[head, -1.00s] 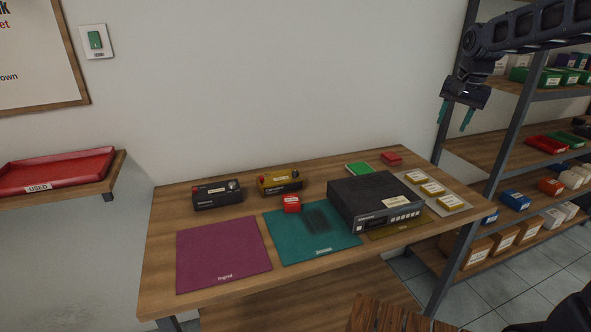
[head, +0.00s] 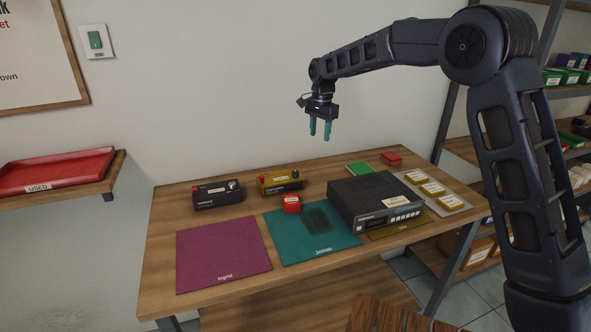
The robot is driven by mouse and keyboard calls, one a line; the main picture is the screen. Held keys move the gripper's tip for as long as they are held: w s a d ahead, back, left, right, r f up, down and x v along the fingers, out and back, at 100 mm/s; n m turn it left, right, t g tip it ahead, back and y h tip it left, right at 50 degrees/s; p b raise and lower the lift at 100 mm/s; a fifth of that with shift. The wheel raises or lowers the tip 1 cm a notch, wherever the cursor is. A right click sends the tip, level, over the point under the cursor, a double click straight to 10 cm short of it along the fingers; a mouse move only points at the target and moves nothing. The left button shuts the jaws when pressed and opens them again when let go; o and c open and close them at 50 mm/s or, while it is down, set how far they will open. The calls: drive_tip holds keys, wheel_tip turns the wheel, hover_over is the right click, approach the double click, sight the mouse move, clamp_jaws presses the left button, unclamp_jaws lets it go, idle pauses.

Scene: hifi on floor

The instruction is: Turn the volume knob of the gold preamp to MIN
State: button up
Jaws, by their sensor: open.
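The gold preamp (head: 281,183) stands at the back of the wooden table, left of the centre. A small red knob sits on its left end and a dark knob (head: 296,174) at its right end. The markings and the knob setting are too small to read. My gripper (head: 320,131) is open and empty, with its teal fingers pointing down. It is in the air above the back of the table, higher than the gold preamp and to its right, touching nothing.
A black preamp (head: 217,195) stands left of the gold one. A red box (head: 292,204) sits just in front of the gold preamp. A large black device (head: 375,203) stands to the right. Purple (head: 223,254) and teal (head: 285,243) mats lie in front. A shelf rack stands at right.

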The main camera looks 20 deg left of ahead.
approach(295, 172)
wheel_tip(295, 172, down, 8)
drive_tip(key=shift+w+a+f, duration=0.1)
drive_tip(key=shift+w+f, duration=0.05)
drive_tip(key=shift+f, duration=0.1)
idle(0.3)
drive_tip(key=shift+c, duration=0.2)
drive_tip(key=c, duration=1)
